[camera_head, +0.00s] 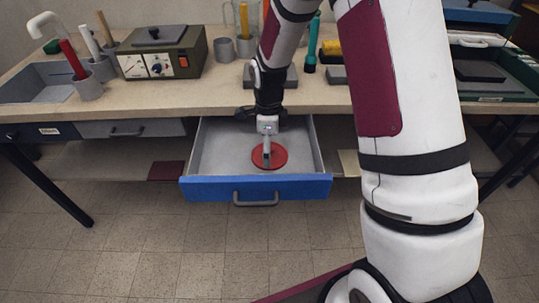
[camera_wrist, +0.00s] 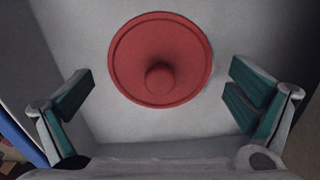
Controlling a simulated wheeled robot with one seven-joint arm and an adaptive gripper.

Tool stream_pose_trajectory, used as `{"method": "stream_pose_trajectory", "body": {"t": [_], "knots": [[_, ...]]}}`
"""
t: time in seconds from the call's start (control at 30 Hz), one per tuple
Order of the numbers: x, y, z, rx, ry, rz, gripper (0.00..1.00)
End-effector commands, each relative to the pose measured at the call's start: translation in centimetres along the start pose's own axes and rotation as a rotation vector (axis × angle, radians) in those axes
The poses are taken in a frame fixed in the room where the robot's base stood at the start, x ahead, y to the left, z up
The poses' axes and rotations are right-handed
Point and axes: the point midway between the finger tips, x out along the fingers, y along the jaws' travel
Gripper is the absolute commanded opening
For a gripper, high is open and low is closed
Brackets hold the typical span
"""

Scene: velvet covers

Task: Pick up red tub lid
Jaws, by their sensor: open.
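The red tub lid (camera_head: 277,160) is a round red disc lying flat on the floor of the open blue-fronted drawer (camera_head: 256,188). In the wrist view the lid (camera_wrist: 133,48) shows a raised round knob near its lower middle. My gripper (camera_head: 267,152) reaches down into the drawer over the lid and hides part of it. In the wrist view my gripper (camera_wrist: 162,90) has its two green-padded fingers wide apart, one on each side of the lid's lower part, with nothing between them touching the pads.
The worktop (camera_head: 150,97) stands above the drawer. On it are a control box (camera_head: 162,52), grey cups with tools, a sink (camera_head: 38,84) at left and a teal bottle (camera_head: 312,45). The tiled floor in front is mostly clear.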

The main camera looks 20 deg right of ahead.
Motion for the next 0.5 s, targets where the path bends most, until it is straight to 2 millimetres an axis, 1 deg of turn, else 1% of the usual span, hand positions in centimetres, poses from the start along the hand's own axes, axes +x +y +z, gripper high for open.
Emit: {"method": "stream_pose_trajectory", "body": {"t": [0.03, 0.1, 0.33, 0.37, 0.4, 0.47, 0.5], "knots": [[0.56, -0.01, 0.02, 0.000, 0.000, 0.000, 1.00], [0.95, 0.00, 0.03, 0.000, -0.001, 0.000, 1.00], [1.05, 0.00, 0.04, -0.001, -0.001, -0.001, 1.00], [1.05, 0.00, 0.04, -0.001, -0.001, -0.001, 0.98], [1.04, 0.00, 0.04, -0.001, -0.001, -0.001, 0.89], [1.04, 0.00, 0.04, -0.001, -0.001, -0.001, 0.75], [1.04, 0.00, 0.04, -0.001, -0.001, -0.001, 0.66]]}}
